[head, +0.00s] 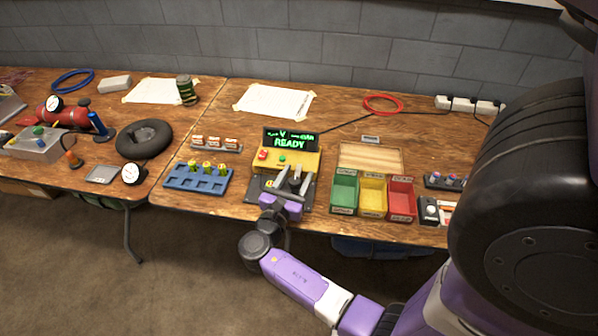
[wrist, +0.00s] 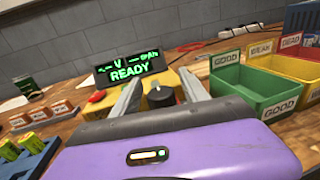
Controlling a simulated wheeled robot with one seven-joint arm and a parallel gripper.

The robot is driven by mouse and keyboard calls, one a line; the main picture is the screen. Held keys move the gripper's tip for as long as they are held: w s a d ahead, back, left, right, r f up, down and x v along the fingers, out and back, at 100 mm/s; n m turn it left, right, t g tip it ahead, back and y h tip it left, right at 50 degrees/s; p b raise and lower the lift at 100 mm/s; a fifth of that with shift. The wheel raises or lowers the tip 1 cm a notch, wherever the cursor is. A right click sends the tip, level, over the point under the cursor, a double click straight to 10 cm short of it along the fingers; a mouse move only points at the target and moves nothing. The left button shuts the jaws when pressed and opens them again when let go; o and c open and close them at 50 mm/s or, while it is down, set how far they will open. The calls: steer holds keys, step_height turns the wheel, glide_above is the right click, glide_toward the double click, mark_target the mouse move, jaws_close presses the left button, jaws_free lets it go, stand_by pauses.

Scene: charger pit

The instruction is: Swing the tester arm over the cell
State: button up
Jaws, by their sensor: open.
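The tester is a yellow box (head: 299,160) with a black display (head: 290,141) lit green with "READY", and red and green buttons. Its dark base (head: 252,188) lies in front, partly hidden by my gripper. A small yellow piece shows on the base beside my fingers; I cannot tell if it is a cell. My gripper (head: 293,178) is open over the base, pointing at the tester. In the wrist view, a black knob (wrist: 160,97) stands between the open fingers, apparently part of the tester arm; contact cannot be told. The rest of the arm is hidden.
A blue rack (head: 183,182) with several yellow-green cells (head: 207,168) stands left. Green (head: 344,192), yellow (head: 373,194) and red (head: 402,200) bins stand right. A row of small orange-and-white boxes (head: 215,143) is behind the rack. The bench front edge is close beneath my arm.

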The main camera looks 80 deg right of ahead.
steer(key=shift+s+d, duration=0.1)
steer(key=shift+d, duration=0.6)
jaws_close()
stand_by(1.0)
